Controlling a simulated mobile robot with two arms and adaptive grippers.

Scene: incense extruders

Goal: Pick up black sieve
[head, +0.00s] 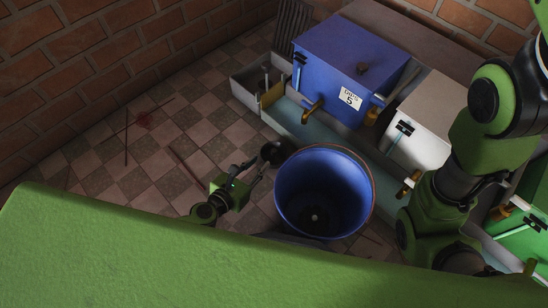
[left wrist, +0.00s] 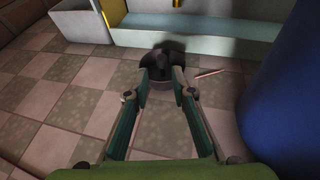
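The black sieve (head: 272,152) is a small dark round shape just left of the blue bucket in the head view. It also shows in the left wrist view (left wrist: 164,60), at the far end of my fingers. My left gripper (head: 262,166) has both fingers drawn in around the sieve, with the fingertips (left wrist: 162,84) against its near part. Whether the sieve touches the floor is hard to tell. My right arm rises at the right of the head view, but its gripper is not visible.
A large blue bucket (head: 291,193) stands close right of the sieve. Behind is a trough (head: 300,118) with blue (head: 335,55), white (head: 432,108) and green (head: 527,232) boxes with brass spouts. Thin sticks (head: 126,145) lie on the checkered floor at left, which is mostly free.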

